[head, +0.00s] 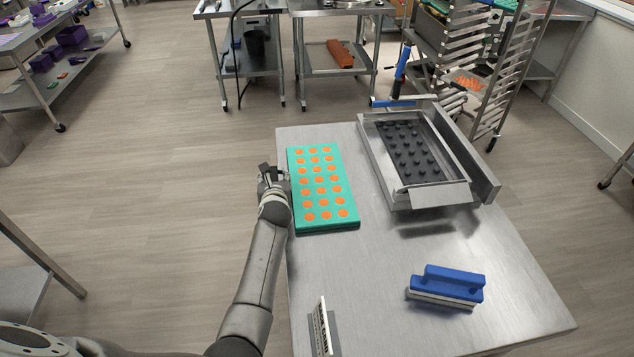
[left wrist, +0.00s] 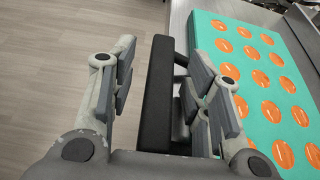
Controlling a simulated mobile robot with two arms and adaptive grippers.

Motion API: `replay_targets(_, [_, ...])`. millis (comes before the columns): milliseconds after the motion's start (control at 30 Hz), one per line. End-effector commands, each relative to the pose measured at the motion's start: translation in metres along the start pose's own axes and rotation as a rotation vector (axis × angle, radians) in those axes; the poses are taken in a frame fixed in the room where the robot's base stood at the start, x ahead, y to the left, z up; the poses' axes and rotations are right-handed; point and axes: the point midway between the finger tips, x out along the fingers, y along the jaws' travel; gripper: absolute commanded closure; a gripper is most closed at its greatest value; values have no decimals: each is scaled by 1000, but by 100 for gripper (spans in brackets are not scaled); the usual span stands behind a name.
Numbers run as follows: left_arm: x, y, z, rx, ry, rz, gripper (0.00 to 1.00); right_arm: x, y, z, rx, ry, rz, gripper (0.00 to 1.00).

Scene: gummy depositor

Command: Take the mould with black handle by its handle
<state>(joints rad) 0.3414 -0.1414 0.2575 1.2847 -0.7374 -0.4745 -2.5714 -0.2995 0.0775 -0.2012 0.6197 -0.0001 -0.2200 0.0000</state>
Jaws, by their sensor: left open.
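The mould (head: 322,221) is a teal slab with rows of orange-filled round cavities. It lies on the left edge of the steel table in the head view and at the right of the left wrist view (left wrist: 237,55). Its black handle (left wrist: 159,90) sticks out past the table edge, on the mould's left side. My left gripper (head: 268,171) is beside the mould's left edge. In the left wrist view my left gripper (left wrist: 166,85) is open, with its fingers on either side of the black handle. I cannot tell whether the fingers touch it. My right gripper is not in view.
A steel depositor tray (head: 428,197) with a dark studded plate stands at the table's back right. A blue-handled scraper or brush (head: 447,284) lies near the front right. A small upright piece (head: 321,330) stands at the front left. The middle of the table (head: 370,260) is clear.

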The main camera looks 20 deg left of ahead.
Motion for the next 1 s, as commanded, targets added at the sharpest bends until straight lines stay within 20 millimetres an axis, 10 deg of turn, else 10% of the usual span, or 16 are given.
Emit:
replay_targets(400, [0, 0, 0, 0, 0, 0, 100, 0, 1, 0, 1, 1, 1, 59])
replay_targets(1000, [-5, 1, 16, 0, -7, 1, 100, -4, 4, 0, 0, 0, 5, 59])
